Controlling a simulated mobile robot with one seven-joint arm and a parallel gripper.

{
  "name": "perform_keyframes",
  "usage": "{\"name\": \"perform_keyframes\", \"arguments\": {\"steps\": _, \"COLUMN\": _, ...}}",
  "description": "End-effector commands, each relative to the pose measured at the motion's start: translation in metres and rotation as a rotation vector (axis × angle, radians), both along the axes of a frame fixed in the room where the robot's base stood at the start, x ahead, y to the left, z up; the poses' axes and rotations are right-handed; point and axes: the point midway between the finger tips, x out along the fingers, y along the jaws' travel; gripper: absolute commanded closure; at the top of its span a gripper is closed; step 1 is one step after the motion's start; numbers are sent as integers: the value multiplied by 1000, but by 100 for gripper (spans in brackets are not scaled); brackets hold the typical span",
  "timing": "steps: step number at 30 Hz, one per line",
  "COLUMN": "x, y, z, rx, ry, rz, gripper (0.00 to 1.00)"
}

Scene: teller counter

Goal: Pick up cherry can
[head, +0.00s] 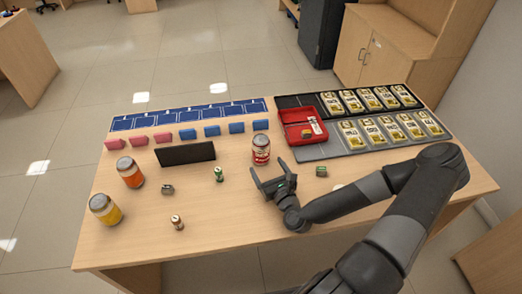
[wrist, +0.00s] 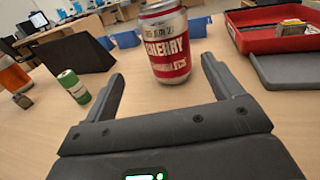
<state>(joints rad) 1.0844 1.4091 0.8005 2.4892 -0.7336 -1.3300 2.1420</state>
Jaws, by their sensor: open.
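The cherry can (head: 261,149) stands upright on the wooden counter, red and white with a silver top. My gripper (head: 269,175) is open and empty, low over the counter on the near side of the can. In the wrist view my gripper (wrist: 163,75) has its two fingers spread wide, with the can beyond their tips and apart from them.
A red box (head: 296,132) on a grey tray (head: 318,151) stands just right of the can. A black panel (head: 186,153) and a small green can (head: 219,174) are to the left. Orange (head: 130,172) and yellow (head: 105,209) jars stand far left. The counter's front is mostly clear.

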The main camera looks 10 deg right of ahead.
Motion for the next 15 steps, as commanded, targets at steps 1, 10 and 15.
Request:
{"name": "perform_keyframes", "arguments": {"steps": 1, "x": 0, "y": -3, "z": -2, "rx": 16, "ry": 8, "rz": -13, "gripper": 15}}
{"name": "perform_keyframes", "arguments": {"steps": 10, "x": 38, "y": 4, "z": -3, "rx": 24, "ry": 11, "rz": -20, "gripper": 15}}
{"name": "perform_keyframes", "arguments": {"steps": 15, "x": 54, "y": 7, "z": -3, "rx": 25, "ry": 13, "rz": -21, "gripper": 15}}
